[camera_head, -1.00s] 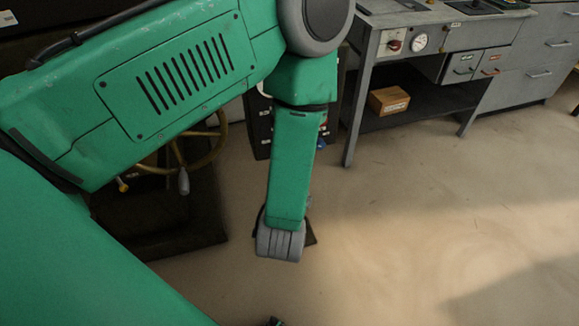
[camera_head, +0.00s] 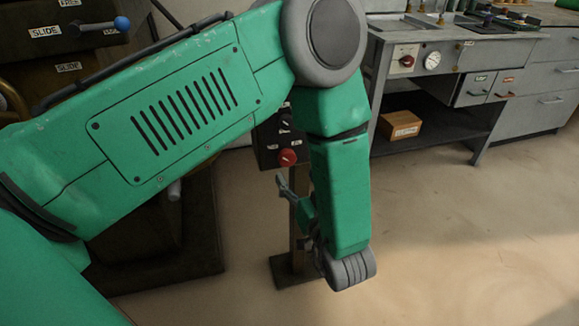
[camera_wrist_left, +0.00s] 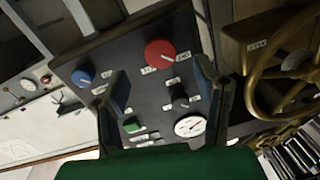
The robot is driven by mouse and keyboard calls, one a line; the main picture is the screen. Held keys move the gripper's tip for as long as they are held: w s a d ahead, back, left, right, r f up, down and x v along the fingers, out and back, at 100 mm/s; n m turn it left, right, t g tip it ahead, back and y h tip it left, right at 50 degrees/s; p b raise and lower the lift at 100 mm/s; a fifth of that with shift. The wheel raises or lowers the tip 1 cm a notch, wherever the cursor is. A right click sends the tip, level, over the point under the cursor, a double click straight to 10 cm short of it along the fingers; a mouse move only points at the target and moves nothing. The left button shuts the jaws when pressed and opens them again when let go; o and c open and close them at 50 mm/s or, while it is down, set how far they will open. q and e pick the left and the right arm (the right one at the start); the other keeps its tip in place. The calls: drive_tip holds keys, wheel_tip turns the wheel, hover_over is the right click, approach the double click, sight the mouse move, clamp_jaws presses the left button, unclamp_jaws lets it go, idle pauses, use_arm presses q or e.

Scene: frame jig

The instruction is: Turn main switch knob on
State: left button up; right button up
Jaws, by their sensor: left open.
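A dark control panel shows large in the left wrist view (camera_wrist_left: 145,82), tilted in the picture, with a big red knob (camera_wrist_left: 160,52), a blue knob (camera_wrist_left: 84,74), a black knob (camera_wrist_left: 178,97), a green button (camera_wrist_left: 132,124) and a white gauge (camera_wrist_left: 190,126). Its labels are too small to read, so I cannot tell which knob is the main switch. In the head view the panel is partly hidden behind my arm, its red knob (camera_head: 288,157) showing. My left gripper (camera_head: 293,198) is open and empty, below and in front of the panel, apart from it.
A grey bench (camera_head: 465,55) with a red switch (camera_head: 407,60) and a gauge stands at the back right. A cardboard box (camera_head: 399,125) sits on its lower shelf. A handwheel (camera_wrist_left: 282,62) is beside the panel. The floor (camera_head: 450,240) at right is clear.

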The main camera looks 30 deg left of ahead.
sight(289, 161)
use_arm(q)
drive_tip(key=b+x, duration=0.1)
drive_tip(key=x, duration=0.4)
drive_tip(key=shift+f, duration=0.1)
drive_tip(key=shift+w+a, duration=0.2)
drive_tip(key=shift+w, duration=0.2)
drive_tip(key=shift+a, duration=0.15)
drive_tip(key=shift+a, duration=0.1)
drive_tip(key=shift+c, duration=0.4)
drive_tip(key=c, duration=1.1)
